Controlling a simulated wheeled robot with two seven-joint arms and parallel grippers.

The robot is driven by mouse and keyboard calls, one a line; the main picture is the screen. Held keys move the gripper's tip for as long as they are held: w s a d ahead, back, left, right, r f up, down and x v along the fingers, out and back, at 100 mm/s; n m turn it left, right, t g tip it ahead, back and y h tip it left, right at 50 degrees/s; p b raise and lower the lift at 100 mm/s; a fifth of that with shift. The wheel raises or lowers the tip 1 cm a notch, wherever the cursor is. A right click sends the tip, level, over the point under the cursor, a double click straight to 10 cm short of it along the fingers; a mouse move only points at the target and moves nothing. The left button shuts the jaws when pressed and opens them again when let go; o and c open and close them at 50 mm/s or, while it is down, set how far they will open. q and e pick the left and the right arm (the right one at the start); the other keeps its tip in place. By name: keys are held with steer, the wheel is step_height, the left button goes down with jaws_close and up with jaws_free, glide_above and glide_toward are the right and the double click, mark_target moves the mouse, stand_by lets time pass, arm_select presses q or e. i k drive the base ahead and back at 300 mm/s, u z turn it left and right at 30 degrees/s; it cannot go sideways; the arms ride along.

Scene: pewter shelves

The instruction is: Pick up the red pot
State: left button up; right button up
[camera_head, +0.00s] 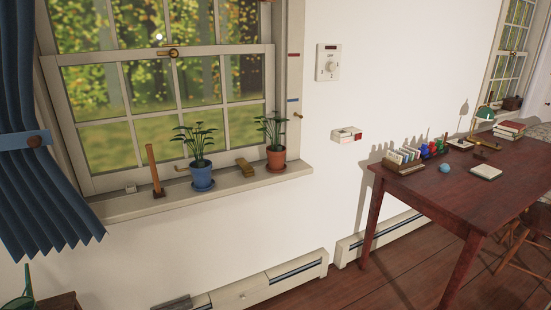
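A red-brown pot (276,160) with a green leafy plant stands upright at the right end of the windowsill (226,184). It rests on a small saucer of similar colour. A blue pot (201,175) with a similar plant stands to its left on the same sill. Neither of my grippers is in the camera_head view, and nothing touches the red pot.
A blue curtain (40,170) hangs at the left. A dark red table (455,185) with books and small items stands at the right. Baseboard heaters (265,284) line the wall below.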

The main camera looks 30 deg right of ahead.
mark_target(277, 153)
steer(key=z, duration=0.6)
steer(key=i, duration=0.55)
steer(key=z, duration=1)
steer(key=i, duration=0.8)
